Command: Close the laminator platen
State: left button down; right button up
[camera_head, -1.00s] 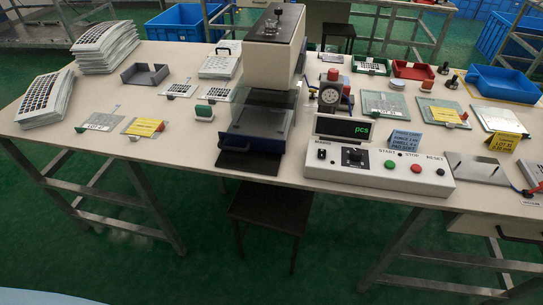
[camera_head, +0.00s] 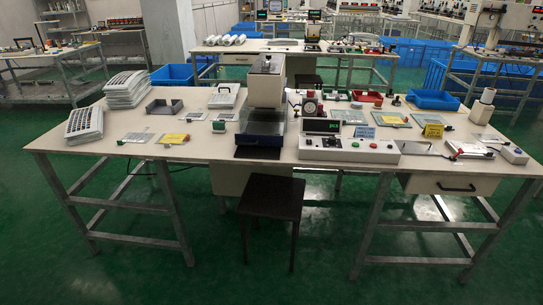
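The laminator (camera_head: 267,85) stands at the middle of the near workbench, with a cream upper housing and a dark top. Below the housing is a clear guard over a dark blue platen base (camera_head: 261,133) at the front edge. I cannot tell from this distance how far the platen is open. To its right is the control box (camera_head: 348,149) with a green display, a black knob and green, red and black buttons. Neither of my grippers is in view.
A dark stool (camera_head: 272,196) stands in front of the bench below the laminator. Stacks of keypad sheets (camera_head: 127,90) lie at the left. Blue bins (camera_head: 432,99) and a red tray (camera_head: 367,97) are at the right.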

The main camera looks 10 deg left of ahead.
aim_at(252, 133)
jog(key=z, duration=0.7)
jog(key=i, duration=1.55)
jog(key=u, duration=0.45)
